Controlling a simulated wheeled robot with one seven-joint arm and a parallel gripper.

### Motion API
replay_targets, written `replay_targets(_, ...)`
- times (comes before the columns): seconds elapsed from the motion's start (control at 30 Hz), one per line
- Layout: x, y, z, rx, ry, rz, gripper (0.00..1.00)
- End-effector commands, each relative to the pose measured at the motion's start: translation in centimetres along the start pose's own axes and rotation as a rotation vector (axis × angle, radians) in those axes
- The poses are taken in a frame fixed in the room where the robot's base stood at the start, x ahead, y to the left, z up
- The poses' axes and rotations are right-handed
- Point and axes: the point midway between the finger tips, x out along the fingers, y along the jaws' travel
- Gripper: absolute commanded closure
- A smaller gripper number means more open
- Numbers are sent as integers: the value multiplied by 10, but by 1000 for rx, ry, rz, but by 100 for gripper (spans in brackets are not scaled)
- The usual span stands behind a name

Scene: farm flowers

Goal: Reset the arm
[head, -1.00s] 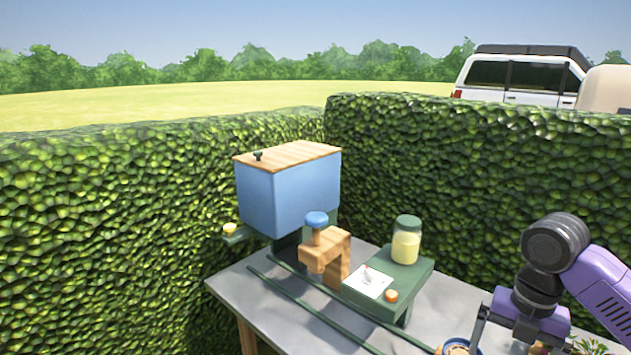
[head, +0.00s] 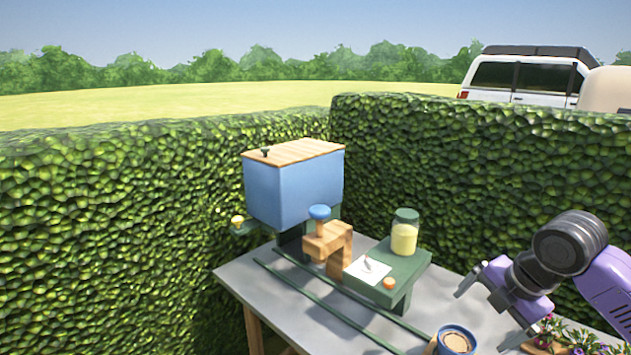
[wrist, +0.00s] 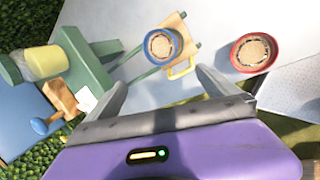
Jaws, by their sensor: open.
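My gripper (head: 487,315) is open and empty at the lower right of the head view, above the table. Its two grey fingers are spread apart in the wrist view (wrist: 162,80). A blue-rimmed round cup with brown contents (head: 456,341) stands near the table's front, below and left of the gripper. In the wrist view the blue cup (wrist: 176,36) sits at a wooden piece with a yellow handle, beyond the fingers and apart from them. A red cup with similar contents (wrist: 236,57) is to its right.
A green stand (head: 405,268) holds a yellow-filled jar (head: 404,238). Left of it are a wooden bracket with a blue knob (head: 335,240) and a blue box with a wooden lid (head: 295,190). Green rails (head: 320,300) cross the grey table. Purple flowers (head: 585,338) are at the lower right. Hedges enclose the table.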

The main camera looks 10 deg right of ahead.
Motion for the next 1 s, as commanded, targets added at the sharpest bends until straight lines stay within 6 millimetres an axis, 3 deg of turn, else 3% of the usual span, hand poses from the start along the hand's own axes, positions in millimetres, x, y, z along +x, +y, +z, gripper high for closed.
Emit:
replay_targets(0.17,-6,54,-14,202,22,258,1)
replay_targets(0.4,-34,130,-60,553,209,675,1)
replay_targets(0.53,-56,153,-84,766,363,878,1)
replay_targets(0.67,-75,156,-101,968,515,1039,1)
replay_targets(0.77,-85,147,-111,1113,620,1137,1)
replay_targets(1.0,-92,96,-132,1418,809,1304,1)
